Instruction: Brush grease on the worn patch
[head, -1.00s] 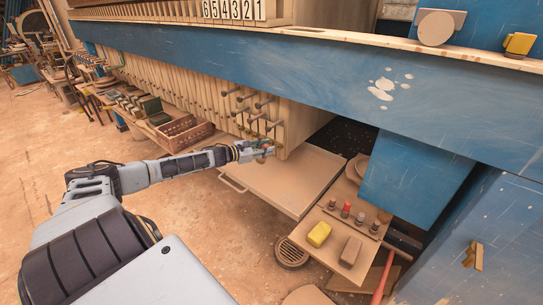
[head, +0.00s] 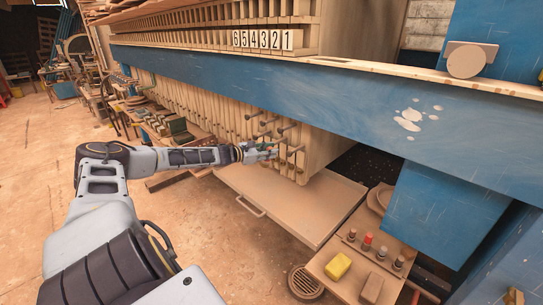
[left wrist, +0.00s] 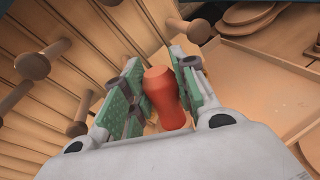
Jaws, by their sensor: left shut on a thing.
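My left gripper (head: 262,152) is in front of the row of pale plates (head: 240,125) under the blue beam, close to their protruding round pegs (head: 287,127). In the left wrist view its green-padded fingers (left wrist: 158,95) are shut on an orange-red handle (left wrist: 165,98). What is on the handle's other end is hidden, so I cannot tell if it is a brush. A pale, flaked patch (head: 408,120) shows on the blue beam (head: 350,95), right of the gripper and apart from it. My right gripper is not in view.
A flat tray (head: 295,200) with a handle lies below the plates. A low board at front right holds a yellow block (head: 338,267), a brown block (head: 371,288) and several small red- or dark-topped pieces (head: 367,241).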

